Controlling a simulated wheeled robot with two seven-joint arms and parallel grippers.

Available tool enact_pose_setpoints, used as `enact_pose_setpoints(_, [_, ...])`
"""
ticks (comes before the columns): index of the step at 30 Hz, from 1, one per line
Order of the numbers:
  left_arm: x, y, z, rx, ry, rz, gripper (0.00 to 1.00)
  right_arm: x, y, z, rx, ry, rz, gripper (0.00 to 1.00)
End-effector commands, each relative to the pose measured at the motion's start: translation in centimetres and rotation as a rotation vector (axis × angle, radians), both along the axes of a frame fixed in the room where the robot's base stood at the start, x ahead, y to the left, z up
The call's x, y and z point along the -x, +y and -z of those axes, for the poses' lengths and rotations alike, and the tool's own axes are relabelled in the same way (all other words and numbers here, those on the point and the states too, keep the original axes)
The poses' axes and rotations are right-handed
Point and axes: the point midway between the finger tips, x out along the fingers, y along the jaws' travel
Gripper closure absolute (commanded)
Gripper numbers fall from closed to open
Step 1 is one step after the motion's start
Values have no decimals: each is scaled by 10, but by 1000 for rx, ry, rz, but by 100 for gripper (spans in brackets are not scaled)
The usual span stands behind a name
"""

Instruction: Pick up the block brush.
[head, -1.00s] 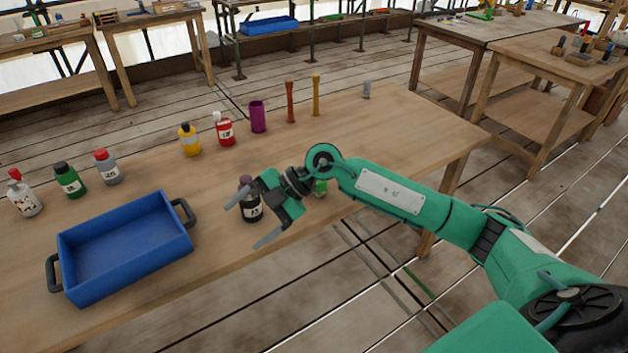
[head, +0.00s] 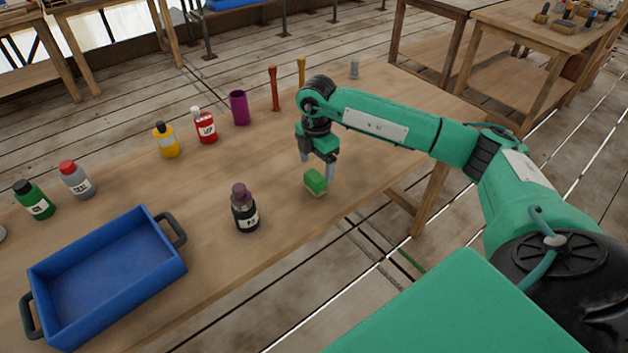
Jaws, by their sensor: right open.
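The block brush (head: 315,181) is a small green block with a pale underside. It lies on the wooden table (head: 272,262) near the front edge, right of the dark bottle. My right gripper (head: 317,169) points down over it, jaws open, with one finger at the left and one at the right behind the brush. I cannot tell whether the fingers touch it. My left gripper is not in view.
A dark bottle with a purple cap (head: 244,208) stands left of the brush. A blue tray (head: 105,278) sits at the front left. Several bottles, a purple cup (head: 239,108) and two upright tools, orange (head: 274,90) and yellow (head: 301,72), stand along the back.

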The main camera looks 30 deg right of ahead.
Motion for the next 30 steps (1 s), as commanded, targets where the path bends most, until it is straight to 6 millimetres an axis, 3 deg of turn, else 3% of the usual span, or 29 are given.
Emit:
enact_pose_setpoints(8, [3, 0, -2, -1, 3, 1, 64, 0, -1, 23, -1, 1, 0, 20])
enact_pose_setpoints(16, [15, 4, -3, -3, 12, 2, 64, -3, -5, 61, -2, 1, -1, 20])
enact_pose_setpoints(26, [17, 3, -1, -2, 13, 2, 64, -3, -4, 69, -2, -2, -2, 20])
enact_pose_setpoints(30, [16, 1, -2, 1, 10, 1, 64, -3, -4, 69, -2, -2, -2, 48])
